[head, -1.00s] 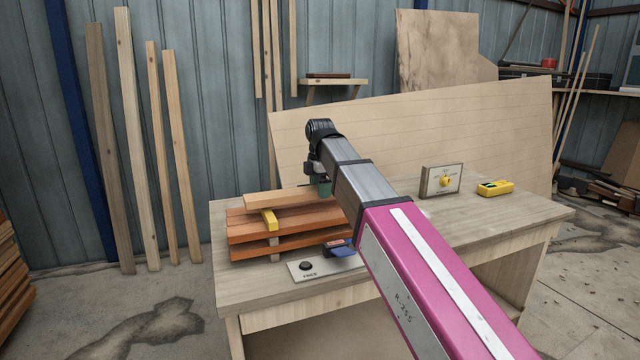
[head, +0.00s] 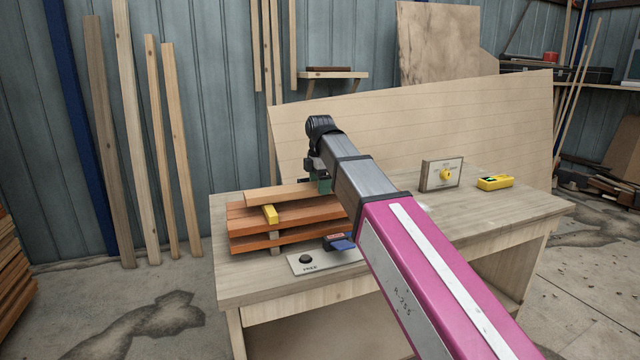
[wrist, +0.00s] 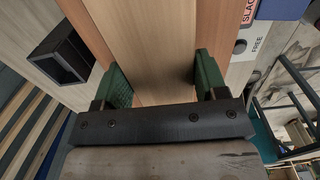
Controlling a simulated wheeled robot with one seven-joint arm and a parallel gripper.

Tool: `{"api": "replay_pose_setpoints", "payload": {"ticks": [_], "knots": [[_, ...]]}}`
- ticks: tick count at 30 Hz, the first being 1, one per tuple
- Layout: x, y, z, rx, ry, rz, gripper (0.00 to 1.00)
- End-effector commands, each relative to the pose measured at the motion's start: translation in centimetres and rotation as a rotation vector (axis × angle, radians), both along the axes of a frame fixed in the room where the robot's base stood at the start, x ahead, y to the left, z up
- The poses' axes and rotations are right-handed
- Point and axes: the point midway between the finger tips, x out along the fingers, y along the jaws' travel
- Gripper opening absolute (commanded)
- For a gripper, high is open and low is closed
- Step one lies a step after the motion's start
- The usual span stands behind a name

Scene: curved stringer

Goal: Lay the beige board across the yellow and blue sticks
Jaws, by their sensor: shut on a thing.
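The beige board (head: 275,195) extends left from my gripper (head: 321,185) over the back of a stack of reddish-orange planks (head: 300,228). In the wrist view, the green jaws of my gripper (wrist: 160,82) are on both sides of the board (wrist: 165,40), shut on it. The yellow stick (head: 271,214) lies on top of the stack near its left part, in front of the board. I cannot tell whether the board touches it. A blue piece (head: 343,243) shows at the stack's right front; whether it is the blue stick is unclear. My arm hides the stack's right end.
The stack stands on a wooden workbench (head: 245,285). A pale plate with a black knob (head: 306,258) lies at the front. A framed panel with a yellow knob (head: 443,174) and a yellow device (head: 494,183) stand to the right. A large sheet (head: 490,120) leans behind.

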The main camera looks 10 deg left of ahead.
Motion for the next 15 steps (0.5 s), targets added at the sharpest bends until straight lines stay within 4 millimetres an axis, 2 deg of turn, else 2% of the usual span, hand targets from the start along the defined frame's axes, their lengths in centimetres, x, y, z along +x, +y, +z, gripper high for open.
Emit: {"api": "replay_pose_setpoints", "payload": {"ticks": [5,6,8,9,15], "knots": [[0.0,0.0,-0.29,0.0,0.0,0.0,0.24],[0.02,0.01,-0.3,0.0,0.0,0.0,0.72],[0.02,0.01,-0.28,0.0,0.0,0.0,0.92],[0.01,0.01,-0.28,0.0,0.0,0.0,0.96],[-0.01,-0.01,-0.32,0.0,0.0,0.0,0.96]]}}
